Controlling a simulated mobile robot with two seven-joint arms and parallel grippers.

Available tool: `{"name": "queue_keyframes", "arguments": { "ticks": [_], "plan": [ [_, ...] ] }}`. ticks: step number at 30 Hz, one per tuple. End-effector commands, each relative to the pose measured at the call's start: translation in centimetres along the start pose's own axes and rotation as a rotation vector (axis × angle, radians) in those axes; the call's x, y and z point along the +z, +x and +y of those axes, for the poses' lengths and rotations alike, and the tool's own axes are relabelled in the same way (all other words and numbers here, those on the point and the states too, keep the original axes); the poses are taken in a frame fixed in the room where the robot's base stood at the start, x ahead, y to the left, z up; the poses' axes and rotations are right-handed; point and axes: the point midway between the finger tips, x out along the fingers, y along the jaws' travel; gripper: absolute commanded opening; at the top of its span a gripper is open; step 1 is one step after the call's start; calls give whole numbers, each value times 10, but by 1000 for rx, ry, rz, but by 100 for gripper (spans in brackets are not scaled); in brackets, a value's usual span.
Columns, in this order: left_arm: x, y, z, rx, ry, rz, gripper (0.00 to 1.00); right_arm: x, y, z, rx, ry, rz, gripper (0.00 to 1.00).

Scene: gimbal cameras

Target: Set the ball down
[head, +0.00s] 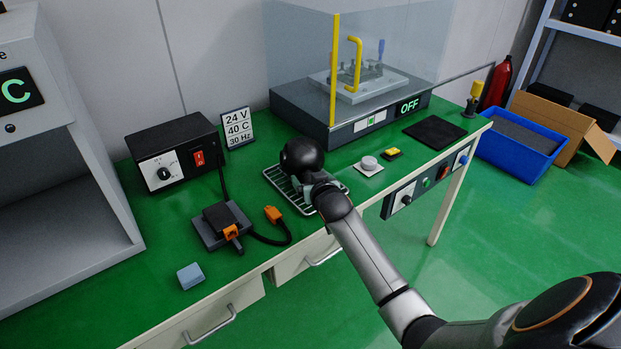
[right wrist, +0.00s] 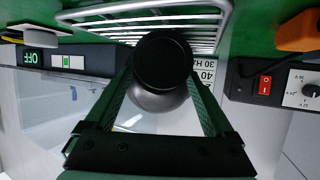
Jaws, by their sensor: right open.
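The dark ball (head: 302,154) is at the wire rack (head: 333,199) on the green bench. The ball also shows in the right wrist view (right wrist: 160,98), where a black disc covers part of it. My right gripper (head: 308,180) is open, on the near side of the ball. In the right wrist view its two fingers (right wrist: 160,78) stand on either side of the ball. I cannot tell whether the fingers touch it. The ball's contact with the rack is hidden. My left gripper is not in view.
A black power box (head: 185,155) and a plugged device (head: 222,226) with an orange connector (head: 273,214) lie left of the rack. A white knob (head: 369,164) and a glass-walled test station (head: 345,120) are to the right. A blue block (head: 190,276) is near the front edge.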

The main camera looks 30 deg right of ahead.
Motion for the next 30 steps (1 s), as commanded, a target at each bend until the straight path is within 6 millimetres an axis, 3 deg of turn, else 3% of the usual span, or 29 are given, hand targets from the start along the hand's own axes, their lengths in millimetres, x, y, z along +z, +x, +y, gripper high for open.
{"name": "queue_keyframes", "arguments": {
  "ticks": [8, 24, 30],
  "plan": [
    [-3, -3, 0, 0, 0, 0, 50, -3, -12, 0, -1, 0, 1, 88],
    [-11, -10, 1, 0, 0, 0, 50, -3, -100, 0, 0, 1, 0, 88],
    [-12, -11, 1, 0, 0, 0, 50, -2, -118, 0, 1, 0, -1, 88]
  ]
}}
